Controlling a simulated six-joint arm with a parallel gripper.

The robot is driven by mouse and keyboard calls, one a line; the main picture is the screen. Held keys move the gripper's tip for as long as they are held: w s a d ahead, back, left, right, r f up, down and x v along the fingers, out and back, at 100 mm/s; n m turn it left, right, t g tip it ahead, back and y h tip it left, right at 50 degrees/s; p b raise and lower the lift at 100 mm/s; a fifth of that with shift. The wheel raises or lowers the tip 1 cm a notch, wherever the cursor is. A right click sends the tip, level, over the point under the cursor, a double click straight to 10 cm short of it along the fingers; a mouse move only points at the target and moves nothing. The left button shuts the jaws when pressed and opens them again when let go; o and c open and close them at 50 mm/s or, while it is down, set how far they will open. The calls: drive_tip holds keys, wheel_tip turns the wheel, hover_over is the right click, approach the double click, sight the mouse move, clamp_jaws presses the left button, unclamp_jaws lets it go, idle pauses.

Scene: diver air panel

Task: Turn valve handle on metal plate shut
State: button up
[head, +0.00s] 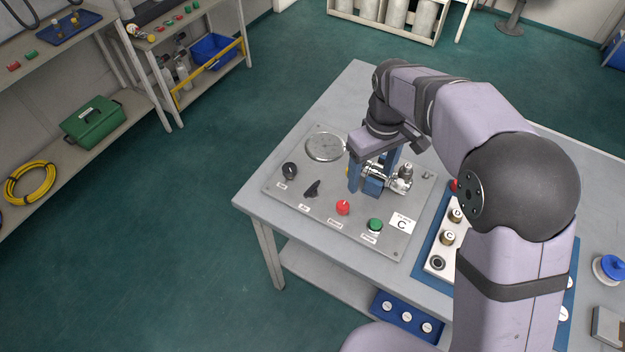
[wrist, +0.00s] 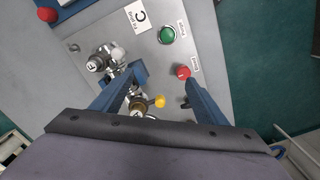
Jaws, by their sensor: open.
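The metal plate (head: 320,222) lies on the grey table and carries the valve (head: 374,170), a shiny metal body with fittings. In the wrist view the valve (wrist: 137,103) shows a round cap and a yellow end (wrist: 159,101), probably the handle's tip; the handle's shape is mostly hidden. My gripper (head: 364,190) is open and low over the plate at the valve. In the wrist view its blue fingers (wrist: 165,78) stand apart, with the yellow end between them. The left finger is close beside the valve body; I cannot tell whether it touches.
The plate also bears a round gauge (head: 325,146), a black knob (head: 290,170), a black pointer (head: 312,188), a red button (head: 343,207) and a green button (head: 375,225). A blue tray with a white block of fittings (head: 437,262) stands to the right.

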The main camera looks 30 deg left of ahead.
sight(312, 187)
drive_tip(key=s+a+n, duration=0.1)
drive_tip(key=a, duration=0.3)
drive_tip(key=s+a+n, duration=0.1)
drive_tip(key=a+n, duration=0.1)
drive_tip(key=a, duration=0.2)
drive_tip(key=s+a+f+n, duration=0.1)
drive_tip(key=s+a, duration=0.1)
drive_tip(key=a, duration=0.3)
drive_tip(key=shift+a, duration=0.1)
drive_tip(key=shift+w+f+p, duration=0.1)
drive_tip(key=shift+f+p, duration=1.15)
drive_tip(key=shift+f, duration=2.45)
drive_tip(key=c, duration=1.1)
